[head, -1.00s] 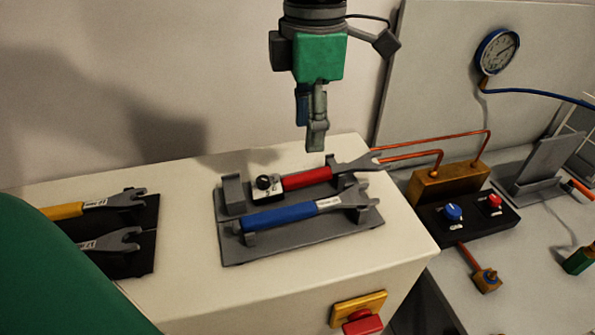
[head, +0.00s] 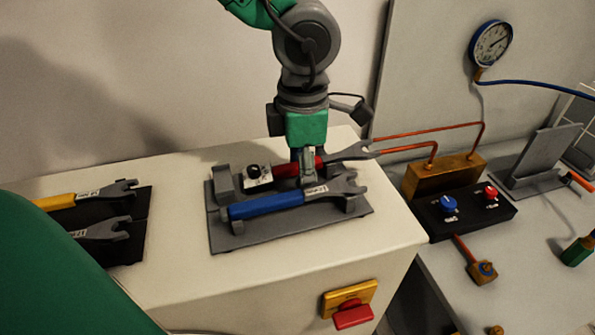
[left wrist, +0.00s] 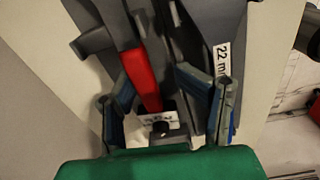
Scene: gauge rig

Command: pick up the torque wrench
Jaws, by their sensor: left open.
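The torque wrench (head: 286,170) has a red handle, a grey open-ended jaw and a white block with a black knob at its left end. It lies in the rear place of a grey rack (head: 290,230). My left gripper (head: 308,176) points down over its handle, open. In the left wrist view the red handle (left wrist: 142,80) runs between the two spread fingers of the gripper (left wrist: 165,105). The fingers partly cover the wrench in the head view. Whether they touch it cannot be told. My right gripper is not in view.
A blue-handled wrench (head: 268,204) lies in front, close beside the torque wrench. More wrenches lie on a black mat (head: 135,240) at left. A red button (head: 352,314) is on the bench front. A box with knobs (head: 465,212) and copper pipes stand at right.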

